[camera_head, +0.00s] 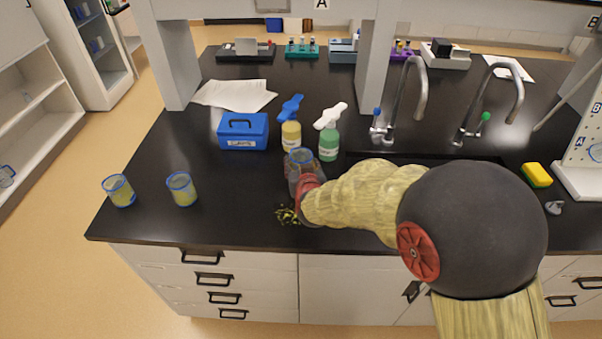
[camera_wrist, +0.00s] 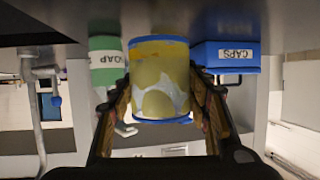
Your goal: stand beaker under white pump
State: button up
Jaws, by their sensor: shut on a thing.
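My gripper (camera_head: 301,183) is shut on a clear blue-rimmed beaker (camera_head: 300,158), which also fills the middle of the wrist view (camera_wrist: 160,85) between the two fingers. The white pump (camera_head: 330,116) tops a green bottle (camera_head: 328,146), just right of and behind the beaker. That green bottle, labelled SOAP, shows left of the beaker in the upside-down wrist view (camera_wrist: 105,65). A blue pump (camera_head: 291,108) tops a yellow bottle (camera_head: 291,135) directly behind the beaker. The beaker is not under the white pump's spout. Whether its base touches the counter is hidden.
Two more beakers stand at the counter's left, one (camera_head: 119,190) near the edge and one (camera_head: 181,190) beside it. A blue CAPS box (camera_head: 243,133) stands left of the bottles. Two taps (camera_head: 408,100) rise at the sink, right. Small yellow-black bits (camera_head: 287,215) lie near the front.

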jog(key=shift+w+f+b, duration=0.2)
jog(key=shift+f+b, duration=0.25)
jog(key=shift+f, duration=0.5)
jog(key=shift+w+f+b, duration=0.15)
jog(key=shift+f+b, duration=0.3)
jog(key=shift+f, duration=0.5)
jog(key=shift+f, duration=0.2)
jog(key=o, duration=1)
